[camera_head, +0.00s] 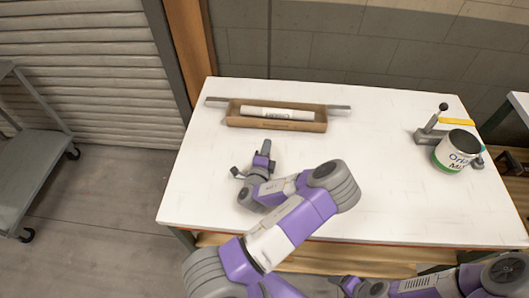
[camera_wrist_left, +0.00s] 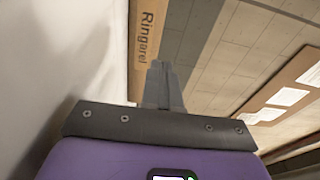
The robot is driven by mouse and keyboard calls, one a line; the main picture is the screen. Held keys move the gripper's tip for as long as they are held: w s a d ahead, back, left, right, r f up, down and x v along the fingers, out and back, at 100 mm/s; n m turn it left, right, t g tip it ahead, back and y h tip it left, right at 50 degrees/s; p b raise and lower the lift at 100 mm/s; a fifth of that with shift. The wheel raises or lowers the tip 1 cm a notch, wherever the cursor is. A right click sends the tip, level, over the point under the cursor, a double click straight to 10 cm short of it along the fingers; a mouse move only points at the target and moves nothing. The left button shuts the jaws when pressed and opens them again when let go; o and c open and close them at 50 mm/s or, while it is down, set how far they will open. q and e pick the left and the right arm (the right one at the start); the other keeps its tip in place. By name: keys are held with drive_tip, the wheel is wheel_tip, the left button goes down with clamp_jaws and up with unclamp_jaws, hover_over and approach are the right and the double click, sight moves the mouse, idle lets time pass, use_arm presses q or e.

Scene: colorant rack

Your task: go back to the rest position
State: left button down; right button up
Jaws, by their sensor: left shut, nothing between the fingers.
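My left gripper (camera_head: 266,146) is over the left part of the white table, in front of the cardboard box and apart from it. Its fingers are shut and empty; they also show together in the left wrist view (camera_wrist_left: 160,85). My right gripper (camera_head: 345,283) appears small at the bottom edge of the head view, in front of the table. Its fingers are too unclear to tell their state.
The cardboard box (camera_head: 275,125) holds a white tube with green lettering (camera_head: 290,114). A labelled can (camera_head: 455,150) stands at the table's right beside a grey device with a yellow bar (camera_head: 457,121). The table's middle (camera_head: 385,150) is clear. A grey cart (camera_head: 35,165) stands left.

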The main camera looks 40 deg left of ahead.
use_arm(q)
drive_tip(key=shift+v, duration=1.65)
